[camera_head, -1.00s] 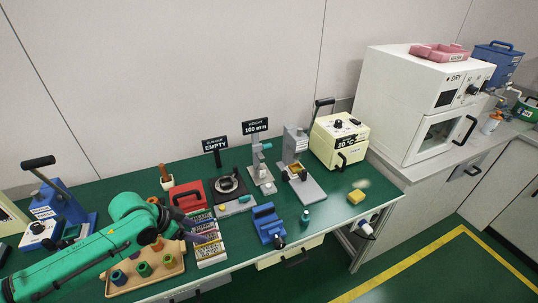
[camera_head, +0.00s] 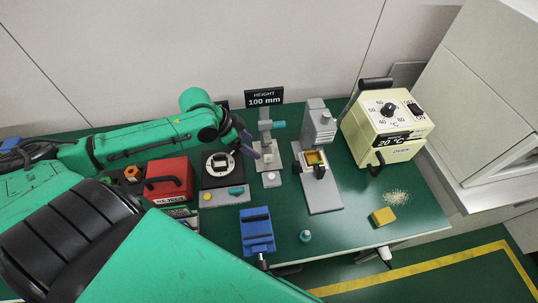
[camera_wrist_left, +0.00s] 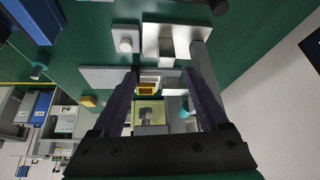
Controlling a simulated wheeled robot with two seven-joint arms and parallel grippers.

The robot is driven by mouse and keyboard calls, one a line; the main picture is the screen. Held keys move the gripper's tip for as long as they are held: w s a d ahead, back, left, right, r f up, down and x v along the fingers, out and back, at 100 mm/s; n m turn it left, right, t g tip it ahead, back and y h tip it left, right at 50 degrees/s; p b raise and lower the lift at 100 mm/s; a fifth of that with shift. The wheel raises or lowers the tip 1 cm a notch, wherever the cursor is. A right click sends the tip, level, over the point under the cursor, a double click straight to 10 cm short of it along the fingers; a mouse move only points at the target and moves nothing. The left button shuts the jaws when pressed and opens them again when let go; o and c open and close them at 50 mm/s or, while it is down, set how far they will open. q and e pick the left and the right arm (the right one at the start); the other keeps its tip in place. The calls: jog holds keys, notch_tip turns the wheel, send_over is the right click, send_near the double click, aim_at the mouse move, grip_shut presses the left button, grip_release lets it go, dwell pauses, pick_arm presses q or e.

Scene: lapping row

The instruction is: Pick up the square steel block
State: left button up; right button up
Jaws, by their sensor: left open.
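My left gripper (camera_head: 256,145) reaches in from the left, over the space between the round plate machine and the height gauge (camera_head: 265,128). In the left wrist view its two dark fingers (camera_wrist_left: 162,70) stand wide apart with nothing held between them. A small grey square block, seemingly the square steel block (camera_wrist_left: 166,48), appears on the pale gauge base (camera_wrist_left: 152,30), just beyond the fingertips. In the head view the gripper crowds this spot and I cannot make the block out clearly. My right gripper is out of view.
A red reject box (camera_head: 168,182) and the round plate machine (camera_head: 209,182) stand left of the gauge. A grey press (camera_head: 322,190) and a cream heater (camera_head: 385,125) stand right. A blue fixture (camera_head: 257,230) and yellow sponge (camera_head: 383,216) lie nearer the front edge.

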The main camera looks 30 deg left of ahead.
aim_at(266, 152)
pick_arm(q)
jog(key=x, duration=0.4)
jog(key=shift+w+a, duration=0.1)
jog(key=shift+w, duration=0.15)
jog(key=x, duration=0.3)
jog(key=shift+w+f, duration=0.1)
jog(key=shift+w, duration=0.3)
jog(key=x, duration=0.2)
jog(key=shift+w+f, duration=0.1)
jog(key=shift+f, duration=0.25)
jog(key=shift+w+d+f, duration=0.2)
jog(key=shift+f, duration=0.1)
jog(key=shift+r, duration=0.1)
grip_shut()
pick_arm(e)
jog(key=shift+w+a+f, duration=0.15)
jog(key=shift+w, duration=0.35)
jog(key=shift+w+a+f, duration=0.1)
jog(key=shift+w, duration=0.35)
